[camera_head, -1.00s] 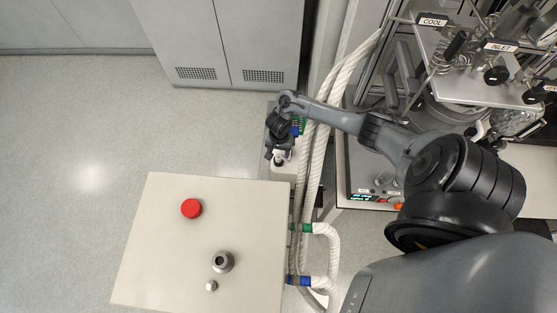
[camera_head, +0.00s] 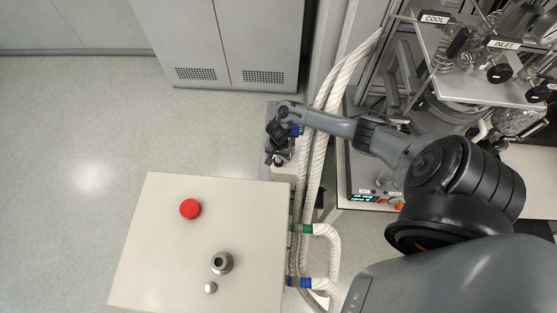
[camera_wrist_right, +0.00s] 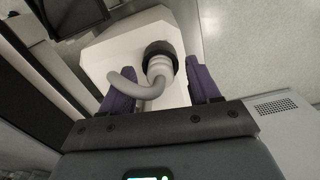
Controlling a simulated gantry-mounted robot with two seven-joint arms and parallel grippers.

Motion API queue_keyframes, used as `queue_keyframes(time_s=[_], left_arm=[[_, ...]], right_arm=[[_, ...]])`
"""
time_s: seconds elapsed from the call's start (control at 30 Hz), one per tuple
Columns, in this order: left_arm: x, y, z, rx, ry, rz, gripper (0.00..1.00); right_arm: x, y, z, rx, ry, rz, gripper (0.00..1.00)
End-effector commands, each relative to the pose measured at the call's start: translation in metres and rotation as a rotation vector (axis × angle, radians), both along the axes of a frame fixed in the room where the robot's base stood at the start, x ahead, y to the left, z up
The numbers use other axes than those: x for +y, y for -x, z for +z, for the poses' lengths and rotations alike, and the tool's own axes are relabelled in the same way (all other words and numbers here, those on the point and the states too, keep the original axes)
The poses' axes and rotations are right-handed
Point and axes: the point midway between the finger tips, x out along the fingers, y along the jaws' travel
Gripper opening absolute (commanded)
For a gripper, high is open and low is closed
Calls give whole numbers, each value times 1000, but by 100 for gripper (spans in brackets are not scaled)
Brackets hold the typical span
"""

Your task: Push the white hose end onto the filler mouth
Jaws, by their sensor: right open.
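My right gripper (camera_head: 277,156) points down just beyond the back right corner of the pale cabinet in the head view. In the right wrist view my right gripper (camera_wrist_right: 161,82) is open, with one purple finger on each side. A pale hose fitting with a black collar (camera_wrist_right: 161,55), which looks like the white hose end, shows between and beyond the fingers. A grey hose curves from it to the left. I cannot tell whether the fingers touch it. A round metal mouth with a dark opening, likely the filler mouth (camera_head: 222,263), stands on the cabinet top (camera_head: 160,250).
A red button (camera_head: 190,209) and a small metal knob (camera_head: 210,287) are on the cabinet top. White braided hoses (camera_head: 320,150) run beside my right arm. A reactor bench with a metal plate (camera_head: 470,75) stands at the right. The floor at left is clear.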

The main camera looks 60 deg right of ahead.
Motion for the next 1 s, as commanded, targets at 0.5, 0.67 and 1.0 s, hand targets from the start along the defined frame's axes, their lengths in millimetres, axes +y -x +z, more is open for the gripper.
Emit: queue_keyframes(time_s=[0.5,0.67,1.0], left_arm=[[2,0,0,0,-9,-6,43],[3,0,0,-1,-14,-9,43],[3,0,6,-1,-12,-8,43]], right_arm=[[0,0,0,0,1,-1,14],[0,0,1,0,1,-1,4],[-1,-1,19,-2,1,0,4]])
